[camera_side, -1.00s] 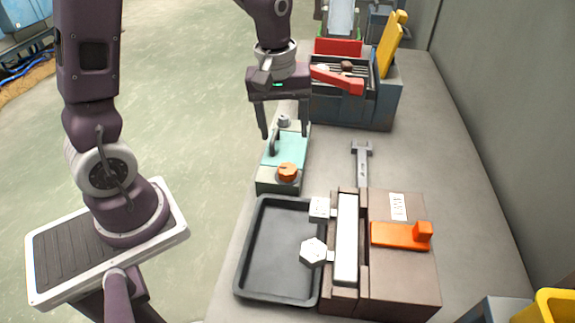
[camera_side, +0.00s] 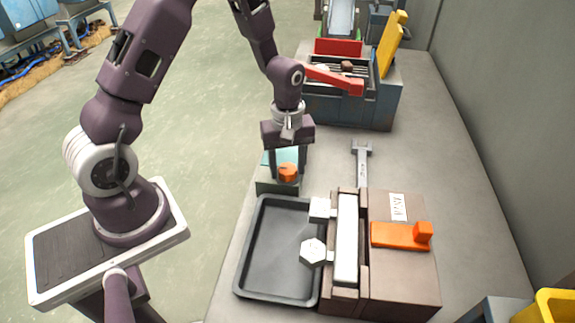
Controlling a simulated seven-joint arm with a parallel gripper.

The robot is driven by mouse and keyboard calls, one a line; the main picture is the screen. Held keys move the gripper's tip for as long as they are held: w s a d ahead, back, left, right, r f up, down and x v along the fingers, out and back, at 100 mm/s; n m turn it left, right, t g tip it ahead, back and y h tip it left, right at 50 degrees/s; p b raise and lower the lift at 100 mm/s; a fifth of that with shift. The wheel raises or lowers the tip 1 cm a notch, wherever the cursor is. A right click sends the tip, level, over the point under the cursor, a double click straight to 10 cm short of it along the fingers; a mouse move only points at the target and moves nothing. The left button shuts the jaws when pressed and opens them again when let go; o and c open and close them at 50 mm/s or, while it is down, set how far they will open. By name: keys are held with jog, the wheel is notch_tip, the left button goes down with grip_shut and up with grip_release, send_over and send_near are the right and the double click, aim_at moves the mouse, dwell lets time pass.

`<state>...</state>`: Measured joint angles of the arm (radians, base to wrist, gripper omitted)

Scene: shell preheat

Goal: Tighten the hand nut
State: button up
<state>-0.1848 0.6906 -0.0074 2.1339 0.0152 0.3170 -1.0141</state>
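My gripper (camera_side: 288,176) points down over a low teal fixture (camera_side: 278,187) at the bench's left edge. Its two fingers are apart, one at each side of the orange round knob (camera_side: 287,172) in this view. I cannot tell if they touch anything. The fixture's rear part is hidden behind my gripper. A white hexagonal nut-like knob (camera_side: 313,252) sits on the brown clamp box (camera_side: 402,281), over the black tray's right side. A smaller white block (camera_side: 321,209) is above it. Which part is the hand nut is not marked.
The black tray (camera_side: 274,290) lies in front of the fixture. A grey wrench (camera_side: 362,163) lies to its right. A blue-grey box (camera_side: 348,112) with a red lever (camera_side: 335,78) stands behind. The bench's right side is mostly clear.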

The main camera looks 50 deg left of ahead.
grip_shut()
jog(key=shift+m, duration=0.4)
jog(key=m, duration=0.8)
jog(key=shift+m, duration=0.3)
jog(key=m, duration=0.4)
jog(key=shift+m, duration=2.5)
jog(key=shift+o, duration=2)
grip_release()
